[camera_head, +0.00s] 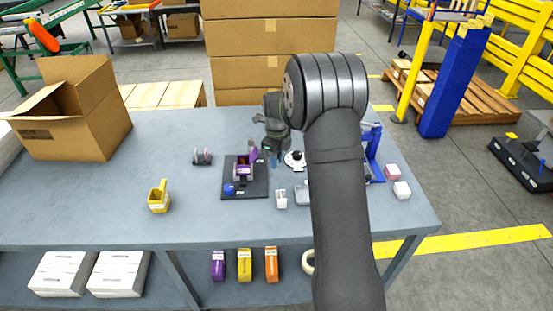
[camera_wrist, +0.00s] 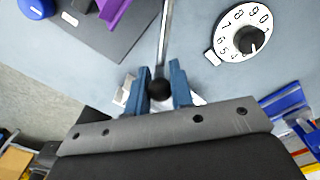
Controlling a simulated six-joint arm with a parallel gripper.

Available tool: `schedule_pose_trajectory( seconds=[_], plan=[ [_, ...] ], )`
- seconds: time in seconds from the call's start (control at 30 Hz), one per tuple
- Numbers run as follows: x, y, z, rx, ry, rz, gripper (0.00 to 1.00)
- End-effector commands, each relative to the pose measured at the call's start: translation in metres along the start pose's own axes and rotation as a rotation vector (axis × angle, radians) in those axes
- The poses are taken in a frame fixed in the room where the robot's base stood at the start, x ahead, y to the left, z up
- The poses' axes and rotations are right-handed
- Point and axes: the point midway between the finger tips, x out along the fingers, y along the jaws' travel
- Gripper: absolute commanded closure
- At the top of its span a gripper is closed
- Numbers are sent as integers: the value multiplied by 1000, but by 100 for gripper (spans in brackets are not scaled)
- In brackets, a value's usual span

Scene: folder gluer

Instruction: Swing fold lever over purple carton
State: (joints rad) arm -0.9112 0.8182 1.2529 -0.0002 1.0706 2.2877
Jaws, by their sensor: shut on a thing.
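The purple carton (camera_head: 243,172) stands on a dark base plate (camera_head: 260,187) in the head view, with a raised purple flap at its right. A purple part (camera_wrist: 118,14) shows at the top of the wrist view, cut off by the frame. The fold lever (camera_wrist: 164,45) is a thin metal rod with a black ball knob (camera_wrist: 159,90). My gripper (camera_wrist: 160,88) has its blue fingers shut on the knob, one on each side. In the head view my gripper (camera_head: 275,158) is just right of the carton. The lever's far end is out of the wrist view.
A blue knob (camera_head: 229,189) is at the plate's front left. A white numbered dial (camera_wrist: 243,32) lies right of the lever. A blue frame (camera_head: 372,150) is at the right.

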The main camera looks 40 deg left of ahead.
Motion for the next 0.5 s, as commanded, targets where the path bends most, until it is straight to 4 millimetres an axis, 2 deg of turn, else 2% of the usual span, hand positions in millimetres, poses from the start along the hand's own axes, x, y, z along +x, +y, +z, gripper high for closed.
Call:
schedule_pose_trajectory(
  seconds=[0.27,0.5],
  plan=[
    [-1,6,3,39,-1,-1,100],
    [-1,19,9,131,-1,-1,100]
  ],
)
